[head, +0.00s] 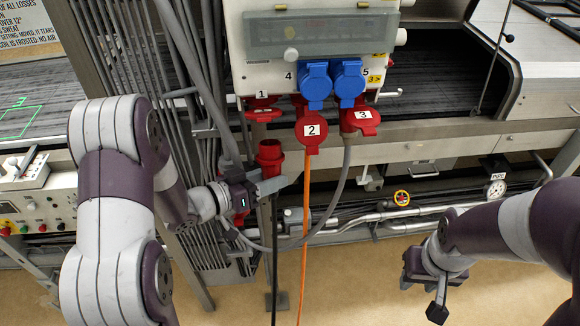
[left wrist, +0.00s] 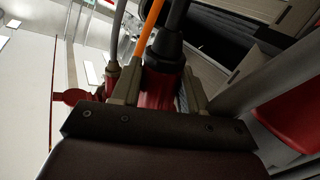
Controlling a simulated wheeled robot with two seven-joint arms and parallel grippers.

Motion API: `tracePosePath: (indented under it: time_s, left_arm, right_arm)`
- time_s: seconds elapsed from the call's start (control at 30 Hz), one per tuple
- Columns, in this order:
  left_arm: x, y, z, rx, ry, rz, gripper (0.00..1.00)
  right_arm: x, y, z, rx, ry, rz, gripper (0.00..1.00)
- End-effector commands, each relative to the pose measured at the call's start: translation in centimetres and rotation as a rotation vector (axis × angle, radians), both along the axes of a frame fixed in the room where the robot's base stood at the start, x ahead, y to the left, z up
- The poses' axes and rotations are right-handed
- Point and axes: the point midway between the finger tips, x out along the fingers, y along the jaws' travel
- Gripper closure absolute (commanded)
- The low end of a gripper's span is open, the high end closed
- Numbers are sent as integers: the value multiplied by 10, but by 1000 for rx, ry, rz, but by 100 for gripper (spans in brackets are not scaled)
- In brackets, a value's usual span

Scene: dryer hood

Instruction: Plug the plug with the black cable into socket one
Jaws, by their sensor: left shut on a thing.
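The red plug (head: 270,153) with the black cable (head: 274,262) is upright, its red end up, and its cable hangs down. My left gripper (head: 270,186) is shut on it. In the left wrist view the plug (left wrist: 158,90) sits between the two fingers, with the thick black cable (left wrist: 171,42) leading away. Socket one (head: 263,108) is red, labelled 1, at the lower left of the socket box; the plug is below it and apart from it. The socket's opening is hidden from the head camera. My right gripper (head: 422,297) is empty, its fingers apart, at the lower right.
Socket two (head: 311,131) has an orange cable (head: 306,220); socket three (head: 361,118) has a grey cable (head: 345,165) looping behind my left gripper. Blue sockets four (head: 315,84) and five (head: 348,82) are above. Grey conduits (head: 205,80) run left of the box. Pipes pass behind.

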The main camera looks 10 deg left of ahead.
Motion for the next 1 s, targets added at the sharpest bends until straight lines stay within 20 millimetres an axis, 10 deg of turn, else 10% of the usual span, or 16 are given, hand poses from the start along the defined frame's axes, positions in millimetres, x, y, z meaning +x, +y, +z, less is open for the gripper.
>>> tracePosePath:
  time_s: [1.0]
  left_arm:
    - [22, 10, 75, 10, 0, 16, 100]
  right_arm:
    - [0, 0, 61, 0, 0, 0, 61]
